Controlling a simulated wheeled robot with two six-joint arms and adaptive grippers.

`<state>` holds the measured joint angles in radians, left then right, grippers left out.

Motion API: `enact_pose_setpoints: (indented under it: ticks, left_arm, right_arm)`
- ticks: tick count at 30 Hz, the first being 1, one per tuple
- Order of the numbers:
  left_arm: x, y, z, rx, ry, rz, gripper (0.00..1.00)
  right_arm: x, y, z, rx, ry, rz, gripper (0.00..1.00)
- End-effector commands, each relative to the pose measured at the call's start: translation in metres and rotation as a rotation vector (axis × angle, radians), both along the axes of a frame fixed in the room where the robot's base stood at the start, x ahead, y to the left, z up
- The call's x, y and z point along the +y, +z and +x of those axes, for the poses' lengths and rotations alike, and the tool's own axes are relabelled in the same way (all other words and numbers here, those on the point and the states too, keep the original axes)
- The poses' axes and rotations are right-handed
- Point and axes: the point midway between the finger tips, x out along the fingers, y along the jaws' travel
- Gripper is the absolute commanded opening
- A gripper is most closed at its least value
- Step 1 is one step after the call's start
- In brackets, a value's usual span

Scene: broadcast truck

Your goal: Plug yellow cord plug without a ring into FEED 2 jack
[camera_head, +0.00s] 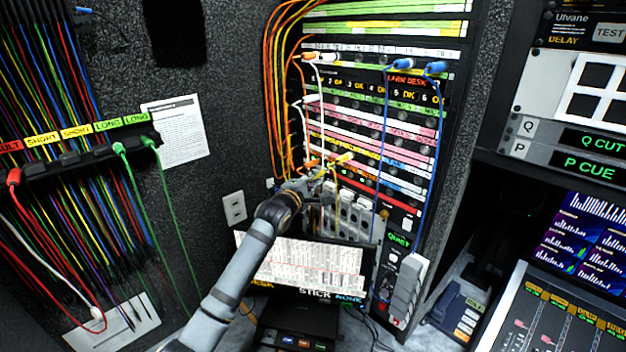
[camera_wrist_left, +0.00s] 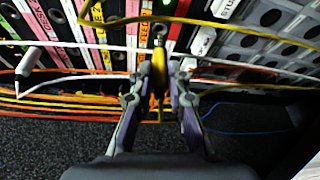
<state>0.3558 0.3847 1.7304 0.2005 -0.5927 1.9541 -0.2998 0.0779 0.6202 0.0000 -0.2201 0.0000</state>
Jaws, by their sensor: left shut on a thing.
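My left gripper (camera_head: 318,180) is at the lower left of the patch panel (camera_head: 375,147). In the left wrist view its fingers (camera_wrist_left: 159,88) are closed on a yellow plug (camera_wrist_left: 159,68), which points at the rows of labelled jacks. I cannot tell whether this plug has a ring, or whether its tip touches a jack. Another yellow plug (camera_head: 345,158) shows at the panel just above the gripper in the head view. A yellow cord (camera_wrist_left: 215,27) crosses the top of the wrist view. The FEED 2 label is not readable. My right gripper is not in view.
Orange cords (camera_head: 270,90) hang down the panel's left side. White plugs (camera_head: 325,57) and blue plugs (camera_head: 435,68) sit in upper rows, their cords crossing the panel. A monitor (camera_head: 310,268) stands below. Green cords (camera_head: 172,205) hang on the left wall.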

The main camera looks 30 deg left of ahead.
Motion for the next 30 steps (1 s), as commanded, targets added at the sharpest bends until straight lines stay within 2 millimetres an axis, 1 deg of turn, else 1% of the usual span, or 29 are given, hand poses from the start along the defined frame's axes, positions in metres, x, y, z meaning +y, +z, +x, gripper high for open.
enact_pose_setpoints:
  ticks: [3, 11, 30]
  left_arm:
    - [0.0, 0.001, 0.0, -0.001, 0.0, 0.0, 0.0]
    - [0.0, 0.0, 0.0, -0.001, 0.0, 0.0, 0.0]
    - [-0.005, 0.0, 0.015, 0.0, 0.001, 0.0, 0.0]
  right_arm:
    - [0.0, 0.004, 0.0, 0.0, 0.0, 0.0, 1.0]
    - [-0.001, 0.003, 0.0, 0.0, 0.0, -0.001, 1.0]
    - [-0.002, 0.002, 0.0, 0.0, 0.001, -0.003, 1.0]
